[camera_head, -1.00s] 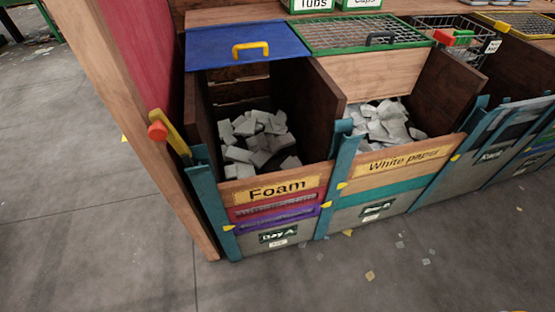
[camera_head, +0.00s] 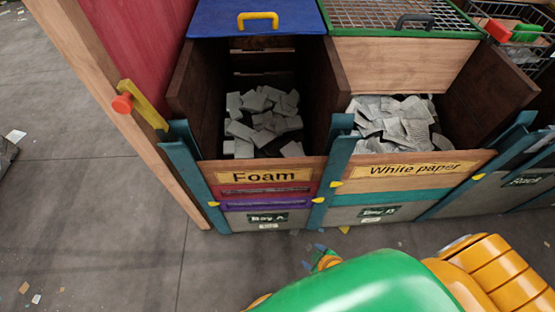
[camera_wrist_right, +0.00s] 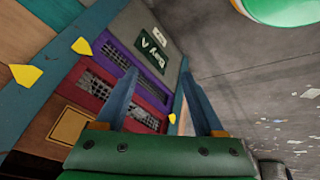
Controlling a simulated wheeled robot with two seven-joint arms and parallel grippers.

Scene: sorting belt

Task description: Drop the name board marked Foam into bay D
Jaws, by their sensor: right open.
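The name board marked Foam (camera_head: 264,175) is a yellow plate with dark letters on the wooden front board of the left bay, above the Bay A label (camera_head: 268,217). Part of a yellow plate on wood, likely this board, shows at the lower left in the right wrist view (camera_wrist_right: 72,125), its text unreadable. My right gripper (camera_head: 313,256) is below and in front of Bay A, apart from the board. Its blue fingers stand open and empty in the right wrist view (camera_wrist_right: 158,68). The neighbouring bay's label (camera_head: 378,211) may read D. My left gripper is not in view.
A White paper board (camera_head: 413,169) fronts the neighbouring bay. Grey blocks and paper fill the two bays. Teal posts (camera_head: 335,168) stick out between them. A blue lid (camera_head: 256,18) with a yellow handle is above. A yellow and red lever (camera_head: 140,102) is at left.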

